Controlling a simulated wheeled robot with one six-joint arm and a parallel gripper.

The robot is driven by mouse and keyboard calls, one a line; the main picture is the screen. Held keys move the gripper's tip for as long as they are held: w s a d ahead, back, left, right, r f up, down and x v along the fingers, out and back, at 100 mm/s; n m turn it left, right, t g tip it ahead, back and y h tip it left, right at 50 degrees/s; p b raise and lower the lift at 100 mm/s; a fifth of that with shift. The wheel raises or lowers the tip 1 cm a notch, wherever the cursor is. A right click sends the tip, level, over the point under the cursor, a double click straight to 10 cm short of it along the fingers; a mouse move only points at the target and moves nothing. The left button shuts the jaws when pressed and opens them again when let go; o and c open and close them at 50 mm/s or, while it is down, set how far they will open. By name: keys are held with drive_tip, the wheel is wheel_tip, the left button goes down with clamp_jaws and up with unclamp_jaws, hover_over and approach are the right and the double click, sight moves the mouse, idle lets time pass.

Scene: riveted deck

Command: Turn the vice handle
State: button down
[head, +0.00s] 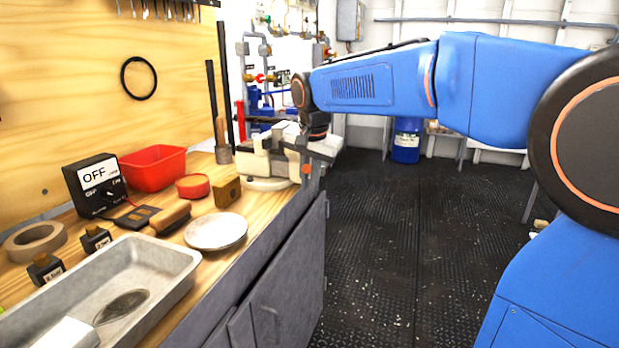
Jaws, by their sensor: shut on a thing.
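The cream vice (258,164) stands on the far end of the wooden workbench, at its right edge. My gripper (308,170) is at the vice's right-hand front, at the end of my blue arm reaching in from the right. It is shut on the vice handle. The handle is mostly hidden by the gripper and is small in the view, so I cannot tell its exact angle. What is between the vice jaws cannot be made out.
The workbench (172,262) holds a metal tray (165,268), a white plate (216,231), a red bin (153,168), a meter (94,184) and a tape roll (35,240). Pipes with valves (262,77) stand behind the vice. The dark deck (400,240) right of the bench is clear.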

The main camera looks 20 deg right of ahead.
wheel_tip(320, 180, down, 6)
drive_tip(key=w+d+n+t+h, duration=0.1)
drive_tip(key=w+t+h, duration=0.1)
drive_tip(key=t+h, duration=0.4)
drive_tip(key=shift+w+d+t, duration=0.3)
drive_tip(key=shift+d+t, duration=0.1)
drive_tip(key=shift+t, duration=1.3)
drive_tip(key=shift+w, duration=0.1)
drive_tip(key=c, duration=1.8)
unclamp_jaws()
drive_tip(key=shift+f, duration=0.1)
drive_tip(key=v, duration=1.7)
drive_tip(key=shift+a+f, duration=0.2)
drive_tip(key=shift+a, duration=0.05)
